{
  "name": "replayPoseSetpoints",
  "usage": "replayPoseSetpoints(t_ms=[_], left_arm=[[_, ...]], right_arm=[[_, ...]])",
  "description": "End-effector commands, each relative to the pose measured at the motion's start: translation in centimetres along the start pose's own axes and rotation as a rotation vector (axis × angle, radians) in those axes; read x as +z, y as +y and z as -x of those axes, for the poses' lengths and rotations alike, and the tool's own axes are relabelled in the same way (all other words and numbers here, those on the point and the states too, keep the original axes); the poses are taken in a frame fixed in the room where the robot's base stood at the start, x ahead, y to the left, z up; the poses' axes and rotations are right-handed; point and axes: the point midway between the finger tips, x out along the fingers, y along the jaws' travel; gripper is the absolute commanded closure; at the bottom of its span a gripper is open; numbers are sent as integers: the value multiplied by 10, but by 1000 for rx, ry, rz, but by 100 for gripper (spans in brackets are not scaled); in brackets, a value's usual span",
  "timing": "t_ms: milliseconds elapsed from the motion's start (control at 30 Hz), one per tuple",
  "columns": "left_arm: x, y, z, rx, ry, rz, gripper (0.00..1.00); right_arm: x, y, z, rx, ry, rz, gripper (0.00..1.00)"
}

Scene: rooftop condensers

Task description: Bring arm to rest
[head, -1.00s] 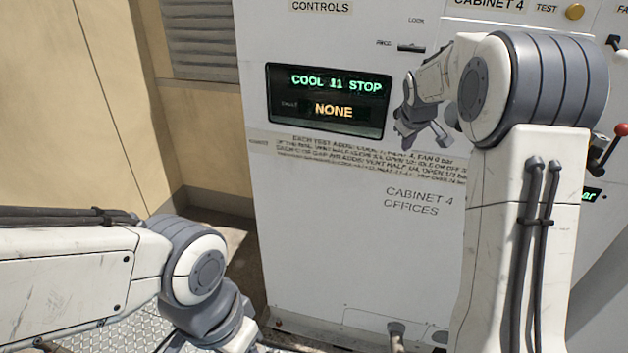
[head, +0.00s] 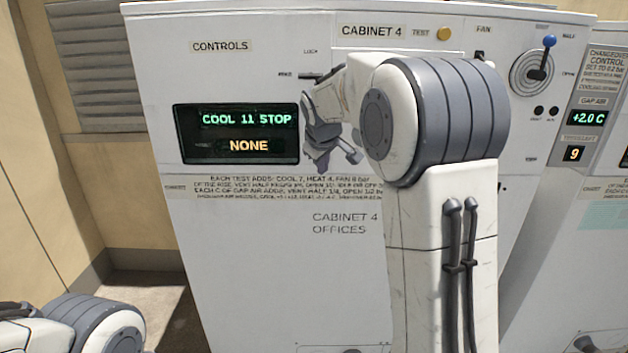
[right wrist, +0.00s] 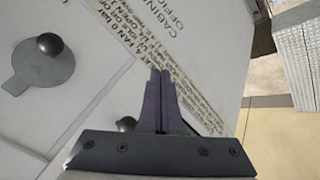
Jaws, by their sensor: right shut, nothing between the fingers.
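My right gripper (head: 350,150) shows in the head view, partly behind my own raised right arm. It is in front of the white cabinet 4 (head: 290,270), just right of the display (head: 236,133), which reads "COOL 11 STOP" and "NONE". In the right wrist view its two dark fingers (right wrist: 163,95) are together and empty. They overlap the printed instruction strip in that picture; whether they touch the panel I cannot tell. Only part of my left arm shows at the lower left of the head view, and its gripper is out of frame.
A second cabinet (head: 600,225) stands at the right. A black knob (right wrist: 50,43) shows in the wrist view. A beige wall is at left.

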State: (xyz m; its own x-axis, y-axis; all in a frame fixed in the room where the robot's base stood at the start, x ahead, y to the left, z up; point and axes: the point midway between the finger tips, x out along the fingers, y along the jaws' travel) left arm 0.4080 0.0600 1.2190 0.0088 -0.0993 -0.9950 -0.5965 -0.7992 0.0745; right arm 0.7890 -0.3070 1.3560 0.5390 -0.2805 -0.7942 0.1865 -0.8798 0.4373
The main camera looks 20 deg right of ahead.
Motion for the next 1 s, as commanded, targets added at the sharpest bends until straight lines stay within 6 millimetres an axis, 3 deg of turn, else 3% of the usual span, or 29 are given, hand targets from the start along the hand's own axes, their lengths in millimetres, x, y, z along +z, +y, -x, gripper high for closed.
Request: replayPoseSetpoints(t_ms=[300,667,767,833,967,1000], left_arm=[[0,-1,-18,0,1,3,50],[0,-1,-20,0,1,4,50],[1,-2,-22,0,1,3,50],[1,-2,-26,0,1,3,50],[1,-2,-35,0,1,3,50],[2,-3,-38,0,1,3,50]], right_arm=[[28,39,58,0,7,-17,100],[28,38,72,-9,6,-9,100],[27,15,70,-43,7,1,100],[28,-17,68,-91,7,12,100],[42,-108,68,-221,-8,48,100],[51,-138,70,-264,-18,62,100]])
